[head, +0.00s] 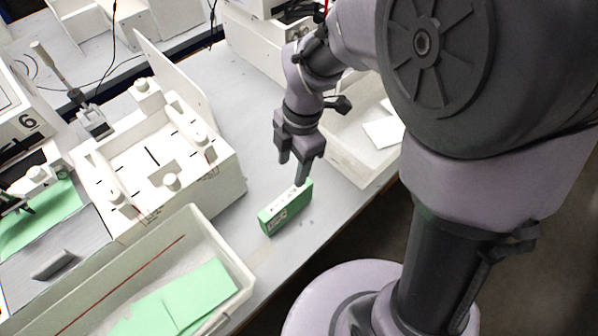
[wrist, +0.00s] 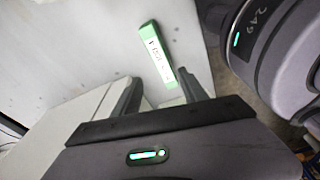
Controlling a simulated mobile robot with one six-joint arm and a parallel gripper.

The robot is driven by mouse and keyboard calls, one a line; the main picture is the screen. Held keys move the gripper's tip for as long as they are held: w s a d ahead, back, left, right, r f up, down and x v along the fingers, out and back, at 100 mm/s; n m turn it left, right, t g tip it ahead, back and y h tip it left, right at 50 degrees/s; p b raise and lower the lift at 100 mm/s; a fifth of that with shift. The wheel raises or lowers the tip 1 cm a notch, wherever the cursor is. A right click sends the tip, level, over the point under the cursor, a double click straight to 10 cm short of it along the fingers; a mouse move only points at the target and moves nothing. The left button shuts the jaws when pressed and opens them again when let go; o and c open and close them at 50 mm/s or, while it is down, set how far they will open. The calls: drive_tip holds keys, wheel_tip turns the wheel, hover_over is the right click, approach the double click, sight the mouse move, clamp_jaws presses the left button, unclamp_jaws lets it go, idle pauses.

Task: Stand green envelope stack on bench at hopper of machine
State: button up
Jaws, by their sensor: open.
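The green envelope stack (head: 287,210) stands upright on its long edge on the grey bench, with green sides and a pale, marked top. It also shows in the wrist view (wrist: 157,55), just ahead of the fingertips. My gripper (head: 293,171) is open and empty, pointing down over the stack's far end. One fingertip overlaps that end in the head view; I cannot tell whether it touches. In the wrist view the two fingers (wrist: 160,88) are spread apart. The white machine (head: 160,165), with knobs and a raised panel, stands left of the stack. I cannot tell which part is its hopper.
A white tray (head: 238,268) with loose green sheets lies at the front left. Another white tray (head: 345,165) with white paper is behind my gripper at the right. Bare bench (head: 235,115) lies between machine and gripper. The bench edge is close at the stack's right.

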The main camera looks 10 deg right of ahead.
drive_tip(key=s+d+r+m+t, duration=0.2)
drive_tip(key=s+r+m, duration=0.4)
drive_tip(key=m, duration=0.7)
drive_tip(key=s+d+r+m+t, duration=0.2)
drive_tip(key=s+r+m+t, duration=0.2)
drive_tip(key=m, duration=1)
drive_tip(key=v, duration=0.4)
drive_tip(key=shift+s+r+b, duration=0.15)
drive_tip(key=shift+r+b, duration=0.15)
drive_tip(key=shift+b, duration=0.1)
drive_tip(key=shift+d, duration=0.15)
